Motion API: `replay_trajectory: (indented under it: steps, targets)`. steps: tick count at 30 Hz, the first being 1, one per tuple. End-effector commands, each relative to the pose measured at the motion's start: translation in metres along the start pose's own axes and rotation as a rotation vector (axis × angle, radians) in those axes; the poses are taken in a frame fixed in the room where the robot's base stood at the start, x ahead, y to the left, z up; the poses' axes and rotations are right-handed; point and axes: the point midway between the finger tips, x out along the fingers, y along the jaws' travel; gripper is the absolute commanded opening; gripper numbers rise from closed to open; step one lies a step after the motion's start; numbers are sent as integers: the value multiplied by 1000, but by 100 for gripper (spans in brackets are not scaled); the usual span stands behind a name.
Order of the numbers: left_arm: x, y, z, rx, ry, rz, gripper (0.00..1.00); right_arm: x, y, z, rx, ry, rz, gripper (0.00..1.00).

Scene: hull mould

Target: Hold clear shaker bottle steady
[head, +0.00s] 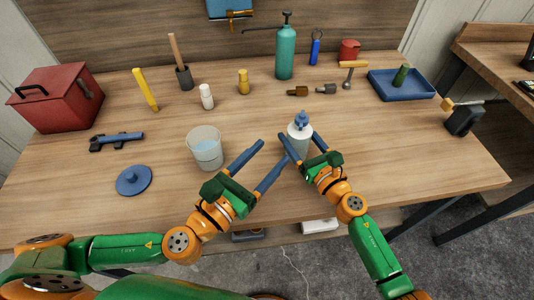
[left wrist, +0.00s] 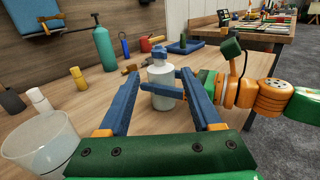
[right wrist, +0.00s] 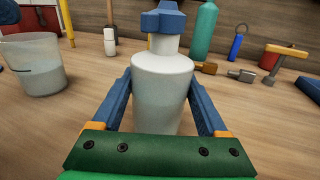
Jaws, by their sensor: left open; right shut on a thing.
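The clear shaker bottle (head: 299,138) stands upright on the table, with a whitish body and a blue cap (head: 301,119). My right gripper (head: 301,136) is shut on the bottle's body, one finger on each side; the right wrist view shows the bottle (right wrist: 163,92) between the blue fingers. My left gripper (head: 272,158) is open, with its fingers pointing toward the bottle from the left. In the left wrist view the bottle (left wrist: 161,88) shows beyond the open fingers, and nothing is between the left fingertips.
A clear tub (head: 206,150) with pale contents stands left of my left gripper. A blue round lid (head: 133,180) lies farther left. Behind stand a green sprayer (head: 285,52), a yellow bottle (head: 244,82) and a white bottle (head: 206,97). A blue tray (head: 401,90) lies at right.

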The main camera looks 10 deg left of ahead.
Motion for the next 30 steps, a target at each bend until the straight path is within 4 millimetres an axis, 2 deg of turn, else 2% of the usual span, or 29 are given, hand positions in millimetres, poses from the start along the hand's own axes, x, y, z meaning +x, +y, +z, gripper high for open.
replay_trajectory:
  steps: [1, 4, 6, 7, 12, 15, 18, 21, 23, 30]
  targets:
    - [2, 0, 2, 28, -8, -8, 49, 0, 0, 0, 0, 0, 0, 13]
    - [12, 0, 11, 208, -57, -61, 22, 0, 0, 0, 0, 0, 0, 13]
    - [20, 5, 18, 424, -109, -105, 3, 0, 0, 0, 0, -1, 0, 13]
    - [22, 9, 20, 528, -131, -121, 0, 0, 0, 0, 0, -1, 0, 13]
    - [12, 45, 15, 1091, -215, -183, 0, 0, 0, 0, 0, 0, 0, 13]
    - [-4, 66, 6, 1333, -236, -211, 0, 0, 0, 0, 0, 0, 0, 13]
    - [-18, 79, -1, 1481, -247, -233, 0, 0, 0, 0, 0, 0, 0, 13]
    - [-22, 83, -3, 1547, -256, -243, 0, 0, 0, 0, 0, 0, 0, 13]
    - [-18, 82, -3, 1557, -259, -245, 0, 0, 0, 0, 0, 0, 0, 13]
    - [28, 67, -1, 1560, -263, -244, 0, 0, 0, 0, 0, -1, 0, 13]
